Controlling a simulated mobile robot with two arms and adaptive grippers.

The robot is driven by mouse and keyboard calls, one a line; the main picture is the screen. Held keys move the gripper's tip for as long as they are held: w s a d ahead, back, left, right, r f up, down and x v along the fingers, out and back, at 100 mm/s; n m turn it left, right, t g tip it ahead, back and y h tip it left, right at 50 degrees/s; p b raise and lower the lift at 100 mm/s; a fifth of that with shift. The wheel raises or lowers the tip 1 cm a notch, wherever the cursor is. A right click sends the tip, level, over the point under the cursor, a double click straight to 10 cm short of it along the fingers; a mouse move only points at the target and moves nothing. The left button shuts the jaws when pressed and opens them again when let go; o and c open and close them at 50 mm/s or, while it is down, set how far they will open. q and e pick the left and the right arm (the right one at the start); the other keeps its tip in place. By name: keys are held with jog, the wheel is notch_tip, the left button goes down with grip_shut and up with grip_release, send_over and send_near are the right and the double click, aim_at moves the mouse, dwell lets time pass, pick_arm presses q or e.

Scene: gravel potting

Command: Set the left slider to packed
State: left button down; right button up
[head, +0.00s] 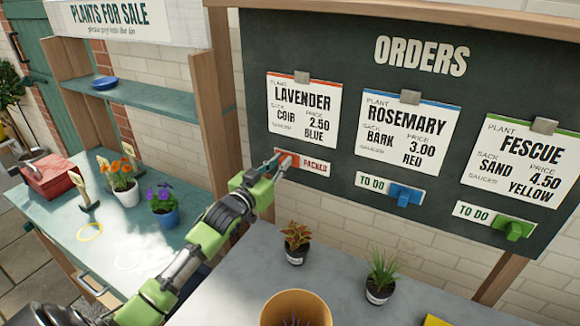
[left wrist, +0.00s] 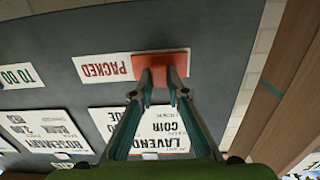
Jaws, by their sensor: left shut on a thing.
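The left slider is an orange-red block (head: 290,158) on a white strip below the Lavender card (head: 303,109) of the orders board (head: 345,55). It sits at the strip's left end, and the word PACKED (head: 315,168) shows to its right. My left gripper (head: 277,163) is shut on the slider's knob. In the left wrist view the fingers (left wrist: 161,90) are on either side of the orange slider (left wrist: 175,62), with PACKED readable upside down beside it. My right gripper is not in view.
The blue slider (head: 405,195) and green slider (head: 513,229) sit at the right of their strips, each showing TO DO. Potted plants (head: 297,243) (head: 381,276) and an orange-tan pot (head: 296,310) stand on the grey table below. A wooden post (head: 218,110) rises left of the board.

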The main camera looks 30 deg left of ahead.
pick_arm(q)
jog(key=shift+a, duration=0.15)
jog(key=c, duration=2)
grip_release()
jog(key=shift+o, duration=0.2)
jog(key=shift+a, duration=0.15)
jog(key=shift+s+d+f, duration=0.1)
jog(key=shift+s+d, duration=0.1)
jog(key=shift+s, duration=0.3)
jog(key=s, duration=1.1)
jog(key=shift+d, duration=0.15)
